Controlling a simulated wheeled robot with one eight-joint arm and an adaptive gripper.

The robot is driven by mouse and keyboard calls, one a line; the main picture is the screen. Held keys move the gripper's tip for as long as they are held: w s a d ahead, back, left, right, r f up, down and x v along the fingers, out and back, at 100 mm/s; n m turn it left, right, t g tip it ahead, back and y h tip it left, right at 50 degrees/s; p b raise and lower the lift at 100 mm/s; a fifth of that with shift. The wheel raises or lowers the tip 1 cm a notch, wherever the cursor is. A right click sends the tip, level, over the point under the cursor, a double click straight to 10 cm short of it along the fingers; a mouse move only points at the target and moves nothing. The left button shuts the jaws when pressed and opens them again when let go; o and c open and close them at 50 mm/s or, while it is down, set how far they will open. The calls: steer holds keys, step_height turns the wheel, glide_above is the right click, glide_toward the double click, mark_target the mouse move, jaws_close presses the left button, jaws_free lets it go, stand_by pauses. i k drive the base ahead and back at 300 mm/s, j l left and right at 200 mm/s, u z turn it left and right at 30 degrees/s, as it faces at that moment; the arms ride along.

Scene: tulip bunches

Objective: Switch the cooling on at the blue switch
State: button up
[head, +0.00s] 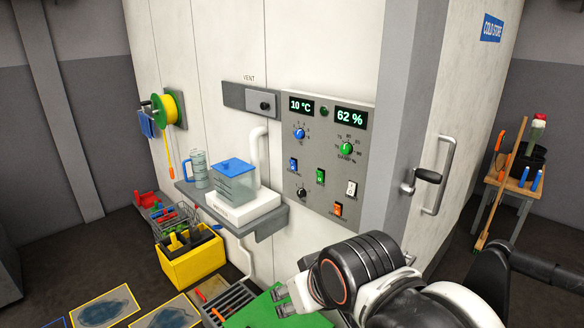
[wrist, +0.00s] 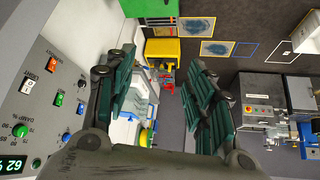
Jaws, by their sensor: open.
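The blue switch (head: 293,165) is on the grey control panel (head: 325,110) on the pale wall, below the blue knob (head: 299,133). In the wrist view the blue switch (wrist: 80,108) shows at the left, beside the left finger. My gripper (head: 290,297) is in the lower middle of the head view, below and in front of the panel, apart from it. In the wrist view my gripper (wrist: 160,72) has its two dark green fingers wide apart, with nothing between them. The rocker position of the blue switch is too small to tell.
The panel also holds a green switch (head: 320,177), a white switch (head: 351,188), an orange switch (head: 338,209), a black knob (head: 301,193) and a green knob (head: 346,148). A shelf (head: 265,226) with a blue-lidded container (head: 235,180) juts out left of it. A door handle (head: 435,178) is at right.

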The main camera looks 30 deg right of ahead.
mark_target(293, 165)
steer(key=k, duration=0.65)
steer(key=z, duration=1.5)
steer(key=i+j, duration=0.1)
steer(key=j, duration=0.35)
steer(key=i+j, duration=0.1)
steer(key=j, duration=0.35)
steer(key=i+j, duration=0.15)
steer(key=j, duration=0.3)
steer(key=i+j, duration=0.1)
steer(key=j, duration=0.35)
steer(key=i+j+z, duration=0.1)
steer(key=j, duration=0.4)
steer(key=i+j, duration=0.1)
steer(key=j, duration=0.35)
